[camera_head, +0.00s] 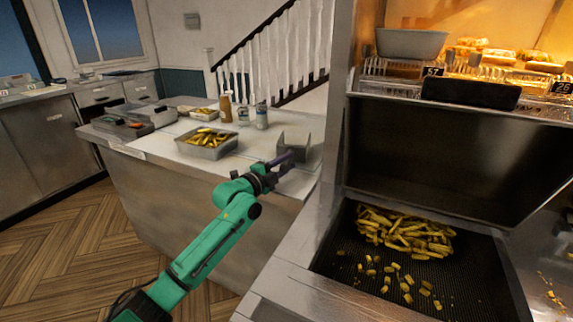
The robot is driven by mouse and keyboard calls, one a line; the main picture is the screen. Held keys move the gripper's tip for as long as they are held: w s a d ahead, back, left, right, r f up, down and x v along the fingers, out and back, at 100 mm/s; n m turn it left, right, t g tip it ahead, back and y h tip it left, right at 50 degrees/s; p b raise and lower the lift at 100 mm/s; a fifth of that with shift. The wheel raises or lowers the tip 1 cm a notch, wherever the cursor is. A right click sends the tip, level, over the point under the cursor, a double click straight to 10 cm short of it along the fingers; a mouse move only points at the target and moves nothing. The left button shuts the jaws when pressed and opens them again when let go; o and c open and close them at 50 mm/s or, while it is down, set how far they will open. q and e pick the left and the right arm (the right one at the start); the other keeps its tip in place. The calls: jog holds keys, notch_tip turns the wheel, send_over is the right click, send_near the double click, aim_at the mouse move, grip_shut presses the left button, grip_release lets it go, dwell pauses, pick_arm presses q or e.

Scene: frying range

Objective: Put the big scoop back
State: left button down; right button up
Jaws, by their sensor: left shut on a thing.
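The big scoop (297,139) is a grey metal scoop at the right end of the white-topped counter (165,144). My left gripper (284,163) is shut on its dark handle, and its arm reaches in from the lower left. The scoop is at or just above the counter top; I cannot tell whether it touches. The fingers are small and partly hidden by the wrist. My right gripper is not in view.
A metal tray of fries (207,152) stands left of the scoop, with bottles (262,116) behind. At right, loose fries (405,233) lie in the fry bin (450,285). Above it is a lit shelf with a grey container (412,43).

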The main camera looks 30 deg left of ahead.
pick_arm(q)
jog(key=c, duration=0.5)
grip_release()
jog(key=shift+f, duration=0.1)
